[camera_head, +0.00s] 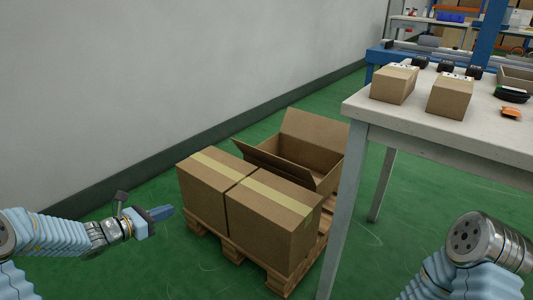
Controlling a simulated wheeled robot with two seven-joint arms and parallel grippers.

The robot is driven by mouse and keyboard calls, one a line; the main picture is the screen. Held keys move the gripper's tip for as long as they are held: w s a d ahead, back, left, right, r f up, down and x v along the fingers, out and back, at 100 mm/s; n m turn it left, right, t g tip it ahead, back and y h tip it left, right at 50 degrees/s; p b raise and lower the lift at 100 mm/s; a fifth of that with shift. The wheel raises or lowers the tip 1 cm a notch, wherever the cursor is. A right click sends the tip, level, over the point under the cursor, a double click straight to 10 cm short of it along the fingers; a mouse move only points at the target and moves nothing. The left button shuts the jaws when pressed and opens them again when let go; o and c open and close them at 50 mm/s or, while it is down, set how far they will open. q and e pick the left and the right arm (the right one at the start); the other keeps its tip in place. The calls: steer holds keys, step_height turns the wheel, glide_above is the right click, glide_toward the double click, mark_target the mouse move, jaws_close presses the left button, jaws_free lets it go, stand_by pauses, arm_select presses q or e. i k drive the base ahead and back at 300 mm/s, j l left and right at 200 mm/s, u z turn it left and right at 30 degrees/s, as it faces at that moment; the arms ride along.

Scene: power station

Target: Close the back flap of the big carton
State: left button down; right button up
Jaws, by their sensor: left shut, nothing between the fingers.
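The big open carton (294,148) stands on the pallet behind two taped boxes, partly hidden by them and by the table. Its back flap (317,131) stands up, leaning, at the far side. Another flap (270,165) sticks outward at the near left over a taped box. My left gripper (168,212) is shut and empty, low at the left, in front of and apart from the near left taped box. It is well away from the carton. My right arm shows at the lower right, but its gripper is out of the picture.
Two taped boxes (213,184) (268,222) sit on the wooden pallet (233,251). A white table (440,125) with small cartons (394,84) (451,97) stands close at the right. A grey wall (130,80) runs along the left. Green floor is free in front.

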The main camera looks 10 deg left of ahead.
mark_target(302, 173)
steer(key=i+l, duration=0.8)
steer(key=i, duration=0.15)
